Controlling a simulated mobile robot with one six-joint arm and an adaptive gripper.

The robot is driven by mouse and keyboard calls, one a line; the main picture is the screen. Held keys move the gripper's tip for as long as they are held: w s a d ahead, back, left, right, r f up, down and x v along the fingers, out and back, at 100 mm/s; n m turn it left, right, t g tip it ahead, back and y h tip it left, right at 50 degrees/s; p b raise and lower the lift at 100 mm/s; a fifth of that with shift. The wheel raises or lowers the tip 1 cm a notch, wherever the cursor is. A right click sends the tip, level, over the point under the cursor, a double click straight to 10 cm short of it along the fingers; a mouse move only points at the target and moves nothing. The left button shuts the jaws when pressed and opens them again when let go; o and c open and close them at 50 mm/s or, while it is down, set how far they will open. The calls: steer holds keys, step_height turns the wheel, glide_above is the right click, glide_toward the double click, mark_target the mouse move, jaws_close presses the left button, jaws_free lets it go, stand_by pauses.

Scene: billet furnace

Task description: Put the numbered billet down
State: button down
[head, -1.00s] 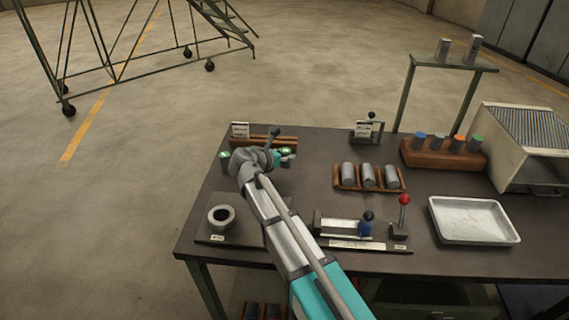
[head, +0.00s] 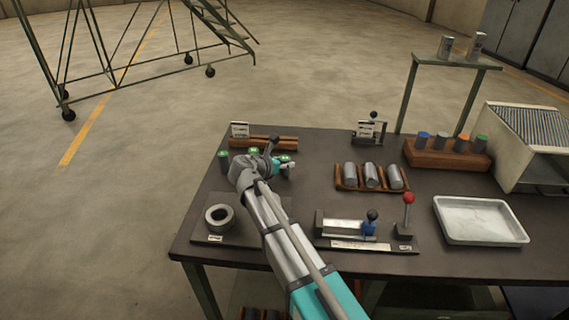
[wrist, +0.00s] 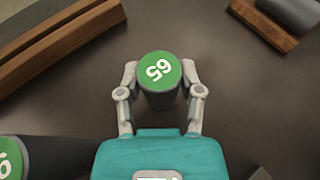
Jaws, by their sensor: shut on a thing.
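My gripper (wrist: 160,95) is shut on a dark cylindrical billet with a green top (wrist: 160,72). The white number on the top reads 59 or 65, depending on which way up it is. In the head view this green top (head: 284,158) shows at the end of my gripper, over the table's back left part. The billet looks upright. Its lower end is hidden, so I cannot tell whether it touches the table. Two other green-topped billets, the left one (head: 223,155) and the middle one (head: 253,150), stand nearby. The middle one also shows partly in the wrist view (wrist: 8,160).
A wooden rack (head: 285,139) lies just behind. A second rack with several grey billets (head: 370,177) is to the right. A ring on a plate (head: 218,216), a lever fixture (head: 345,228) and a white tray (head: 480,220) stand in front and right. Dark tabletop (wrist: 215,40) is bare around the billet.

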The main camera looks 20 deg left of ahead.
steer(key=shift+f, duration=0.15)
steer(key=shift+c, duration=1.3)
jaws_free()
steer(key=shift+r, duration=0.2)
steer(key=shift+s+r, duration=0.1)
steer(key=shift+s, duration=0.15)
steer(key=p+v, duration=0.4)
steer(key=v, duration=0.7)
steer(key=shift+s+a+p, duration=0.15)
steer(key=shift+s+p, duration=0.05)
steer(key=shift+p, duration=0.1)
steer(key=shift+r, duration=0.15)
